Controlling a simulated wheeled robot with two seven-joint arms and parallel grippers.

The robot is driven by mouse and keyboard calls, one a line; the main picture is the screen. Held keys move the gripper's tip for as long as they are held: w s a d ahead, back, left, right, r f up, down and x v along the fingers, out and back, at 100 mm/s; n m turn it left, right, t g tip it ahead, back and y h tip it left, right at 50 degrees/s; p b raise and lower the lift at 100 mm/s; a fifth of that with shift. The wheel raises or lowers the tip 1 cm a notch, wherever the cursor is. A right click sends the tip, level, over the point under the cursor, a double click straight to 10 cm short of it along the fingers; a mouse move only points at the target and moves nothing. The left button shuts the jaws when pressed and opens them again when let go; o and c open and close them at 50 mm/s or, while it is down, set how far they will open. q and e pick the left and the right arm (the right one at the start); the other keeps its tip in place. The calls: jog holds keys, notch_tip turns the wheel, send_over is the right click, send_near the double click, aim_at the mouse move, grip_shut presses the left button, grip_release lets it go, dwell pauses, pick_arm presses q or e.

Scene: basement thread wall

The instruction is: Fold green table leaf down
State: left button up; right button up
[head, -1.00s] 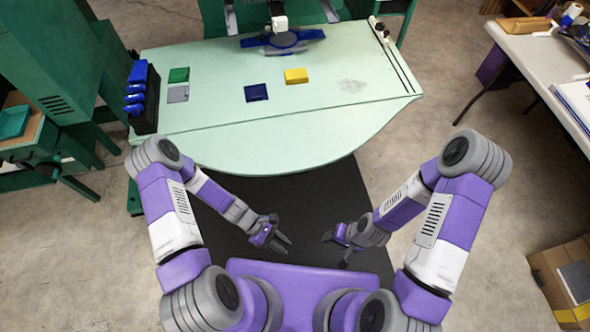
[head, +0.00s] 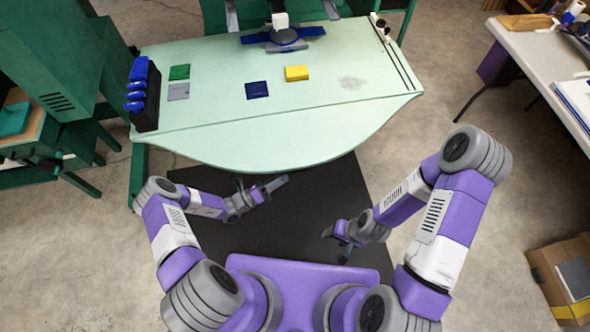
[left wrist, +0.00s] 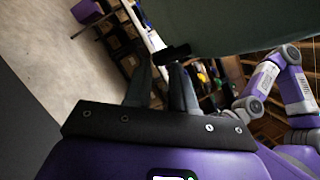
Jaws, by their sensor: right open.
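The pale green table leaf (head: 290,140) is the curved front part of the table, level with the top beyond a thin seam. My left gripper (head: 263,184) is in front of the leaf's curved edge, apart from it in the head view, with its fingers spread and nothing between them. In the left wrist view the left fingers (left wrist: 162,75) are apart, and a broad dark green surface (left wrist: 240,28), apparently the leaf's underside, hangs above them. My right gripper (head: 335,243) is open and empty, lower right over the dark mat, away from the leaf.
A black rack with blue items (head: 147,105) stands at the left. The dark mat (head: 300,210) before the table is clear.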

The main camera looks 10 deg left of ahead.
pick_arm(q)
jog(key=x, duration=0.6)
jog(key=shift+d, duration=0.1)
jog(key=shift+c, duration=0.4)
grip_shut()
